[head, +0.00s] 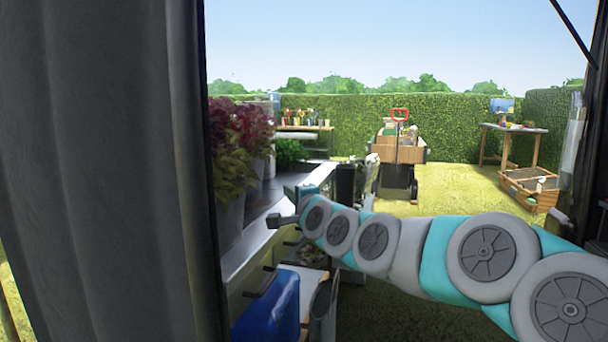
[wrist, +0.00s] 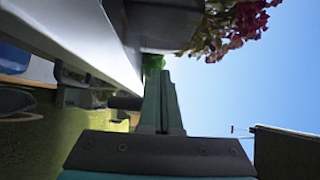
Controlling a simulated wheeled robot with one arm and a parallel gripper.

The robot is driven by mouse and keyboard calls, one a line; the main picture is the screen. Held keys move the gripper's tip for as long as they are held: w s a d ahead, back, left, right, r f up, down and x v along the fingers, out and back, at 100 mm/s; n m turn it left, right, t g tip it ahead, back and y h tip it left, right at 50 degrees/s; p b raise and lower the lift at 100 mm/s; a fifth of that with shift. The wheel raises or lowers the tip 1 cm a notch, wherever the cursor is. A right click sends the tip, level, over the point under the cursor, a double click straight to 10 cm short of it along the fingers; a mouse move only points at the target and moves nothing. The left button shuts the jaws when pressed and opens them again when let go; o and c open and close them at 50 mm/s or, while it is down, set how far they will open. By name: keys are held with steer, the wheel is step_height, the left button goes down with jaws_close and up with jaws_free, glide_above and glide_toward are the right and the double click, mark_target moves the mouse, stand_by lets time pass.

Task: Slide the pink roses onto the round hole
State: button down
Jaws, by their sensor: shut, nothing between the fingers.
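Dark pink to red flowers (head: 240,135) stand in grey pots on the counter at the left in the head view. I cannot tell whether they are the pink roses. Pink flowers also show at the top of the wrist view (wrist: 240,25), above a grey pot. My gripper (head: 273,221) is beside the counter edge, to the right of the pots. In the wrist view its fingers (wrist: 158,75) are together with nothing between them, and they appear apart from the flowers. I cannot make out a round hole in either view.
A pale counter (head: 235,258) with hooks along its front runs along the left. A blue container (head: 268,310) is below it. A dark curtain (head: 100,170) covers the far left. A cart (head: 400,150) and a wooden crate (head: 530,190) stand on open grass.

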steer(key=shift+a+f, duration=0.1)
steer(key=shift+a, duration=0.15)
steer(key=p, duration=0.1)
glide_toward(257, 177)
steer(key=w, duration=0.1)
steer(key=w+d, duration=0.1)
steer(key=w, duration=0.1)
steer(key=shift+w+d, duration=0.35)
steer(key=shift+w, duration=0.05)
steer(key=shift+w+a+p, duration=0.2)
steer(key=shift+w+a, duration=0.05)
steer(key=shift+a, duration=0.25)
steer(key=shift+w+a+p, duration=0.15)
steer(key=shift+w+a, duration=0.05)
steer(key=shift+a, duration=0.35)
steer(key=shift+w+a, duration=0.3)
steer(key=shift+a, duration=0.35)
